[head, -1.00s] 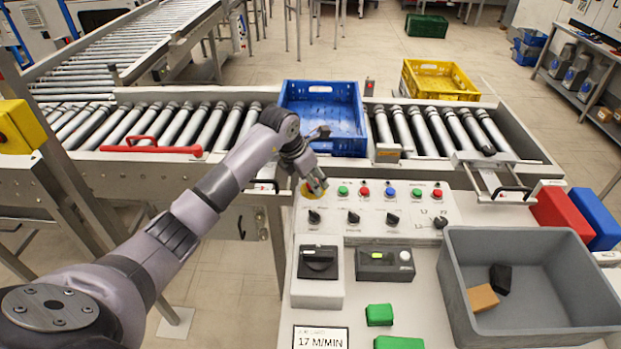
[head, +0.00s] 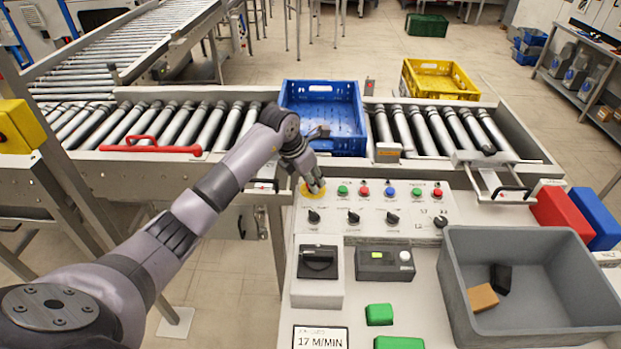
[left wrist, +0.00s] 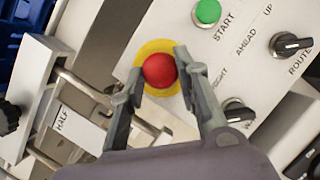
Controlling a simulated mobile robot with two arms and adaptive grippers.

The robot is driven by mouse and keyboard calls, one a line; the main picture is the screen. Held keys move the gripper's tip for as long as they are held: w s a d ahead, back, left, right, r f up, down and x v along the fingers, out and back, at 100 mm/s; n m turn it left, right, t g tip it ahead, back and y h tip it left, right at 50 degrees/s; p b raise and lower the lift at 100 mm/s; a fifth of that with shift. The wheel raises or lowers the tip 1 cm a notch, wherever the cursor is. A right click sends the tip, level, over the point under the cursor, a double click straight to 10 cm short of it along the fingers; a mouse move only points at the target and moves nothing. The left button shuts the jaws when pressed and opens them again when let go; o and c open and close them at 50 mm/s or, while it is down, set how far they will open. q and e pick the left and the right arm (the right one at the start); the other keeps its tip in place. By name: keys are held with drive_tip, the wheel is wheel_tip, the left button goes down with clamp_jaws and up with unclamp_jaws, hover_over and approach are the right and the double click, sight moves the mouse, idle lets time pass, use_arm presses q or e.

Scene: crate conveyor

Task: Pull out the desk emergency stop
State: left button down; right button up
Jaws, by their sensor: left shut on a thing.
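The desk emergency stop (left wrist: 159,71) is a red mushroom button on a yellow round plate in the left wrist view. In the head view only its yellow plate (head: 304,193) shows at the left end of the control panel; the red head is hidden by my gripper. My left gripper (left wrist: 158,75) has one finger on each side of the red head and is shut on it. In the head view the left gripper (head: 315,187) reaches down onto the panel from the left. My right gripper is not in view.
The control panel (head: 440,205) has coloured buttons and black knobs close to the gripper. A blue crate (head: 345,144) stands on the roller conveyor behind. A grey bin (head: 463,238) stands at the right of the desk. Green blocks (head: 379,314) lie in front.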

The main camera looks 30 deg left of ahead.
use_arm(q)
drive_tip(key=shift+w+a+r, duration=0.1)
drive_tip(key=shift+w+r, duration=0.05)
drive_tip(key=shift+r, duration=0.65)
drive_tip(key=c, duration=1.2)
unclamp_jaws()
drive_tip(key=v, duration=1.2)
drive_tip(key=shift+s, duration=0.2)
